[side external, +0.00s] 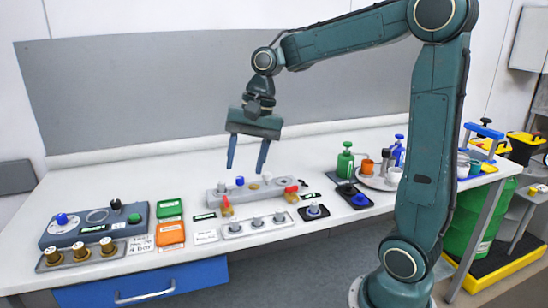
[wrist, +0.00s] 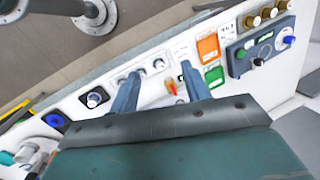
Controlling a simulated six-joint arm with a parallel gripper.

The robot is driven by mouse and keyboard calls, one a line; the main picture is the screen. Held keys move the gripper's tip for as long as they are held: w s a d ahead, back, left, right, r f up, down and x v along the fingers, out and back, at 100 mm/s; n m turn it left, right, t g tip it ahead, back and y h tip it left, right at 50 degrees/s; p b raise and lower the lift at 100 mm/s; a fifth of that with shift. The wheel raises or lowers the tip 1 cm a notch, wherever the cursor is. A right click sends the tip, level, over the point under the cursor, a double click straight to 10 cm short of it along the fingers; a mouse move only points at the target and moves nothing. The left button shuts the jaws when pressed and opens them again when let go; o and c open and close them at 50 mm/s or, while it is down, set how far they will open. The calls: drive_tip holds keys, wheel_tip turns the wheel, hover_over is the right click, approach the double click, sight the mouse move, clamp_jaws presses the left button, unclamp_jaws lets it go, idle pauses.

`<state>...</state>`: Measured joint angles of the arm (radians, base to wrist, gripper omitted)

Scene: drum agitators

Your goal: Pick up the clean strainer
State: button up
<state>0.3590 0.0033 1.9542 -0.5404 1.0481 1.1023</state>
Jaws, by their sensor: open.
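My gripper (side external: 246,170) is open and empty, pointing down above the grey block with red-handled valves (side external: 225,196). In the wrist view its two fingers (wrist: 160,70) straddle the area around the white tray. I cannot tell for certain which part is the clean strainer. Small grey capped parts (side external: 257,222) stand in a row in the white tray (side external: 234,234) in front of the block; they also show in the wrist view (wrist: 140,73). A similar grey part (side external: 314,210) sits on a black square pad to their right. The small labels are unreadable.
Brass parts (side external: 80,254) stand in a tray at the left, before a grey control box (side external: 70,233). Green (side external: 169,208) and orange (side external: 171,234) boxes lie beside it. A dark pad with a blue part (side external: 361,199) and a green bottle (side external: 345,160) stand at the right. The back bench is clear.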

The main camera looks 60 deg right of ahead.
drive_tip(key=w+d+f+m+g+y, duration=0.1)
drive_tip(key=w+d+f+m+y, duration=0.1)
drive_tip(key=w+d+f+m, duration=0.4)
drive_tip(key=d+f, duration=0.1)
drive_tip(key=d, duration=0.2)
drive_tip(key=shift+w+d+f+m+g, duration=0.15)
drive_tip(key=shift+w+f+m+g, duration=0.05)
drive_tip(key=shift+m+g, duration=0.2)
drive_tip(key=shift+f, duration=0.15)
hover_over(235, 219)
drive_tip(key=d, duration=0.2)
drive_tip(key=shift+d+f, duration=0.2)
drive_tip(key=shift+f, duration=3.6)
drive_tip(key=shift+x, duration=2.6)
drive_tip(key=shift+a, duration=0.1)
clamp_jaws()
drive_tip(key=shift+r, duration=0.1)
